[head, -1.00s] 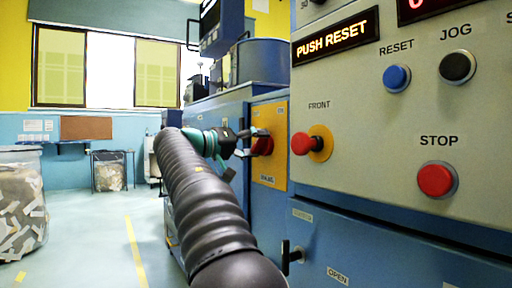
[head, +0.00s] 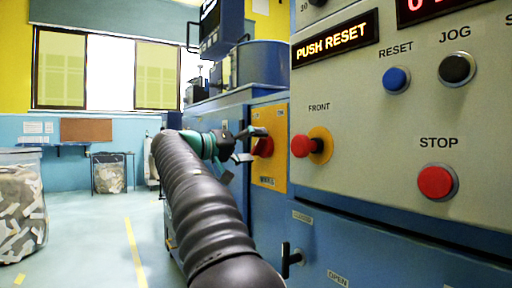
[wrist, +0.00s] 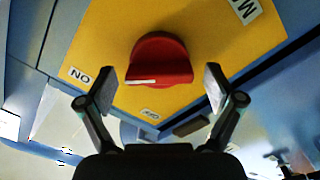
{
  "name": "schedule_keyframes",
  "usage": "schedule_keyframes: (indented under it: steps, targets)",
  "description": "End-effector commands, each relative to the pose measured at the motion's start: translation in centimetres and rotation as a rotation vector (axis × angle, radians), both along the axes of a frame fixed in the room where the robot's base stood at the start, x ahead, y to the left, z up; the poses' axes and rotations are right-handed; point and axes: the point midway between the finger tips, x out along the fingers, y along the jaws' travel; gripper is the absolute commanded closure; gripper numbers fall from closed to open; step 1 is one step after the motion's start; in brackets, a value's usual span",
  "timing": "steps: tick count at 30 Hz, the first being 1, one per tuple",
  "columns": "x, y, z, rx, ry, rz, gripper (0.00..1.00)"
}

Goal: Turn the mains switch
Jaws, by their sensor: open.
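The mains switch is a red rotary knob (head: 263,147) on a yellow plate (head: 279,180) on the blue machine side. In the wrist view the red knob (wrist: 160,55) is ahead of the gripper, with a white mark along its lower left edge. An inverted ON label (wrist: 79,75) is on the yellow plate at left; another small label below the knob is hard to read. My gripper (head: 253,144) is open in front of the knob. In the wrist view, its fingers (wrist: 160,88) lie left and right of the knob, apart from it.
A red FRONT button (head: 302,146) on a yellow disc sticks out right of the plate. The red STOP button (head: 435,182) and blue RESET button (head: 396,79) are farther right. A black handle (head: 290,259) projects below. Open floor lies left, with a paper-filled bin (head: 22,205).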

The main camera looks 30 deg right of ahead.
Motion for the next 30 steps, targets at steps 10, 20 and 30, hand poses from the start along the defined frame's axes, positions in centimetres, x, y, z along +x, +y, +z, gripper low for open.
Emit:
schedule_keyframes:
  steps: [10, 20, 30]
  targets:
    - [0.4, 6.1, 0.0, 0.001, 0.000, 0.005, 0.08]
    - [0.7, 10.8, -0.1, 0.001, 0.001, 0.002, 0.08]
    - [0.7, 11.5, 0.0, 0.000, 0.000, 0.000, 0.08]
